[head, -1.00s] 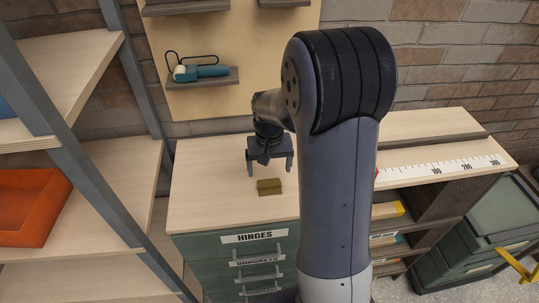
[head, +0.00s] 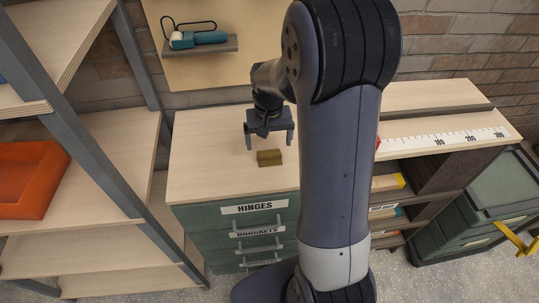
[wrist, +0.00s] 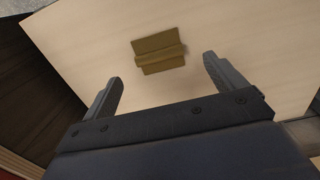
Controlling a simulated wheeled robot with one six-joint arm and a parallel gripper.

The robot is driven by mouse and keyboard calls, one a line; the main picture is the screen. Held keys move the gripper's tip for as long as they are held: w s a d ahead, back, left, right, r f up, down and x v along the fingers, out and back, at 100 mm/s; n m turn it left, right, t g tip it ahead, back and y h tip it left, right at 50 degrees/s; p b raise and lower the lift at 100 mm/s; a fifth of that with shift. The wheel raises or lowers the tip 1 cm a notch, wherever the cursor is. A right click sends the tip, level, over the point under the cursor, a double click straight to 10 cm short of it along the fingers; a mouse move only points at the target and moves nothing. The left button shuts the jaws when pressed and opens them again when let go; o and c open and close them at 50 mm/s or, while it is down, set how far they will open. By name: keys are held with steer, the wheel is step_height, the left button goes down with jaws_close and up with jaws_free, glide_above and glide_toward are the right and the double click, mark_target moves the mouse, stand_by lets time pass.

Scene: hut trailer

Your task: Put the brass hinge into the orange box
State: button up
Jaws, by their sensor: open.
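The brass hinge (head: 270,158) lies on the light wooden top of the drawer cabinet, near its front edge. It also shows in the wrist view (wrist: 159,53), just beyond my fingertips and between their lines. My gripper (head: 269,142) is open and empty, above and slightly behind the hinge in the head view; its two fingers also show in the wrist view (wrist: 163,72). The fingers do not touch the hinge. The orange box (head: 30,180) stands on a shelf at the far left, cut by the picture edge and partly behind a grey post.
The shelf rack's grey post (head: 75,110) stands between the cabinet and the orange box. A teal tool (head: 198,39) rests on a small wall shelf. A ruler strip (head: 445,140) lies on the bench at right. The cabinet top around the hinge is clear.

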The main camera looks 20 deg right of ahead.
mark_target(269, 154)
steer(key=shift+d+f+p, duration=0.1)
steer(key=shift+f+p, duration=0.4)
steer(key=shift+f, duration=2.15)
steer(key=shift+c, duration=0.3)
steer(key=c, duration=1.1)
